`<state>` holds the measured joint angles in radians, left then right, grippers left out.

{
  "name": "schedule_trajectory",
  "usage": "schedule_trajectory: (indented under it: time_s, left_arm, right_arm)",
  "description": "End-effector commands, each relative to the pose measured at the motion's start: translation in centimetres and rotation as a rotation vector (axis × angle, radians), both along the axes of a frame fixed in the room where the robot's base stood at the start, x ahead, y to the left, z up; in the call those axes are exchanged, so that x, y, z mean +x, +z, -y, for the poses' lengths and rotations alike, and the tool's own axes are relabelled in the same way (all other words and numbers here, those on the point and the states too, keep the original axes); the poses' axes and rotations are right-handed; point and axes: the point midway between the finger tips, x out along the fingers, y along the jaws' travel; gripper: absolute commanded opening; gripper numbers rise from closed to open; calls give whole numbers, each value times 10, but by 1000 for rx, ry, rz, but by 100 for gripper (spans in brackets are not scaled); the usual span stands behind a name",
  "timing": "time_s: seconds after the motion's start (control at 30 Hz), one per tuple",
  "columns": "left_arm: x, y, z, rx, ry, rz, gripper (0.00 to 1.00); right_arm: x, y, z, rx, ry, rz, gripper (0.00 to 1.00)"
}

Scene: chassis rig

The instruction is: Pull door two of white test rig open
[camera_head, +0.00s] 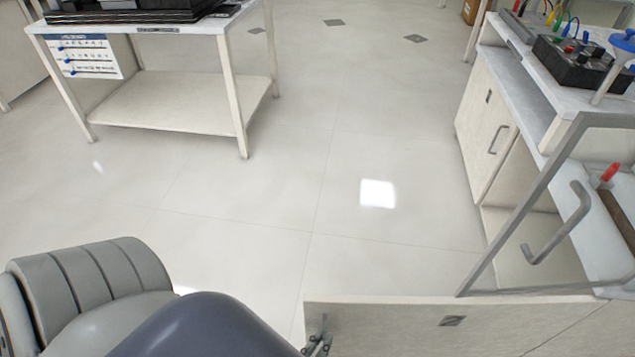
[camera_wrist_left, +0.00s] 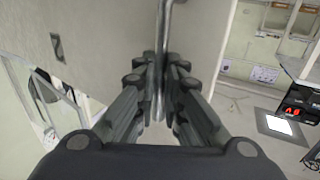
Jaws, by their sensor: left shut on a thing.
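The white test rig (camera_head: 550,130) runs along the right side of the head view. A pale door panel (camera_head: 400,328) with a small dark plate stands out from it across the bottom right; the plate's number is too small to read. In the left wrist view, my left gripper (camera_wrist_left: 162,75) is shut on an upright metal handle (camera_wrist_left: 164,30) beside the door's pale face (camera_wrist_left: 95,40). In the head view, only part of this gripper (camera_head: 318,344) shows at the panel's left end. My right gripper is not in view.
Another rig door (camera_head: 488,130) with a handle is shut. A framed clear door (camera_head: 530,200) with a grey handle stands just behind the panel. A white table (camera_head: 170,95) stands at the back left. The floor (camera_head: 350,180) between is clear.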

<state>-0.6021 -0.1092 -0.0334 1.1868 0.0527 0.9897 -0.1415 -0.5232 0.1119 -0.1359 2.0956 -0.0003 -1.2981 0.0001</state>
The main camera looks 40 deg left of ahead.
Motion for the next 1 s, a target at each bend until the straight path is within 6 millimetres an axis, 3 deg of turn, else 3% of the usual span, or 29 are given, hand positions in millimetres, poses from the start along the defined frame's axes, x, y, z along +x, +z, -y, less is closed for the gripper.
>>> schedule_trajectory:
  time_s: [0.03,0.2,0.23,0.3,1.0]
  left_arm:
    - [7,2,17,-5,-32,4,0]
    - [7,2,17,-5,-32,4,0]
    - [7,2,17,-5,-32,4,16]
    - [7,2,18,-5,-33,5,30]
    - [0,1,13,-2,-27,1,30]
  right_arm:
    - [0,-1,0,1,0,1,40]
    - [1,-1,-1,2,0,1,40]
    - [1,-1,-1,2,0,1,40]
    - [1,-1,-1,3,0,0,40]
    - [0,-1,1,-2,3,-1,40]
